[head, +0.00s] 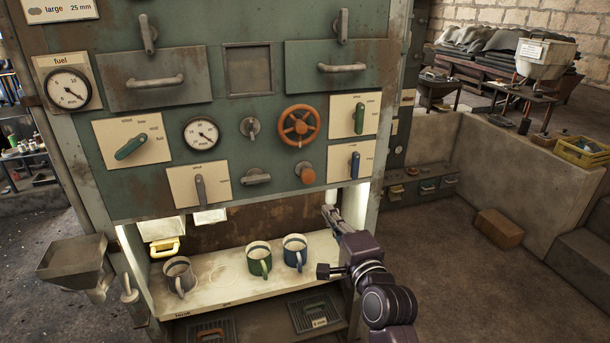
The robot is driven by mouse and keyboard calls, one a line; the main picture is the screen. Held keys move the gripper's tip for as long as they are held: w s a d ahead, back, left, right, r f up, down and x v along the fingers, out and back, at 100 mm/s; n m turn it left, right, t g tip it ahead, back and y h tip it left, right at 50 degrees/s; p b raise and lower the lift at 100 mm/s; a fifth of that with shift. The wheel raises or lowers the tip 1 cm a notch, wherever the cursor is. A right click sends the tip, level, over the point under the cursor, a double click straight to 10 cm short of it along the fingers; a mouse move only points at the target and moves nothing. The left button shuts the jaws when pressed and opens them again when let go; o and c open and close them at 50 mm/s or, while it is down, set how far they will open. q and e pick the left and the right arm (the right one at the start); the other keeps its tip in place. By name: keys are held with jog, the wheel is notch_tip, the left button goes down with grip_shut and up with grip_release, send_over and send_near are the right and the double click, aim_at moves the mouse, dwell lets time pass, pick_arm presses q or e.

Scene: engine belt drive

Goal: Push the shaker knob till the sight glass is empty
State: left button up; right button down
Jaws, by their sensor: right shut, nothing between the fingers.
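An orange round knob (306,172) sticks out of the lower right of the green panel. It may be the shaker knob, but I cannot read a label for it. A framed dark square window (249,70) sits between the two drawers; I cannot tell whether it is the sight glass or what is behind it. My right gripper (329,210) is shut and empty, just below the panel's lower edge, under and slightly right of the orange knob and apart from it. My left gripper is not in view.
An orange handwheel (299,126), a green lever (131,147), a grey lever (200,189) and a blue lever (355,165) surround the knob. Grey (179,276), green (259,259) and blue (295,252) mugs stand on the lit shelf (224,297) below. A hopper (75,259) is at left.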

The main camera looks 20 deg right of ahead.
jog(key=p, duration=0.2)
send_near(309, 178)
jog(key=w, duration=0.5)
jog(key=shift+w+a, duration=0.15)
jog(key=shift+w, duration=0.05)
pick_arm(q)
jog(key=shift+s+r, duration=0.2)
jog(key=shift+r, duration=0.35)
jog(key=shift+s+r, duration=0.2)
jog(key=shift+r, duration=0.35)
pick_arm(e)
jog(key=shift+w, duration=0.85)
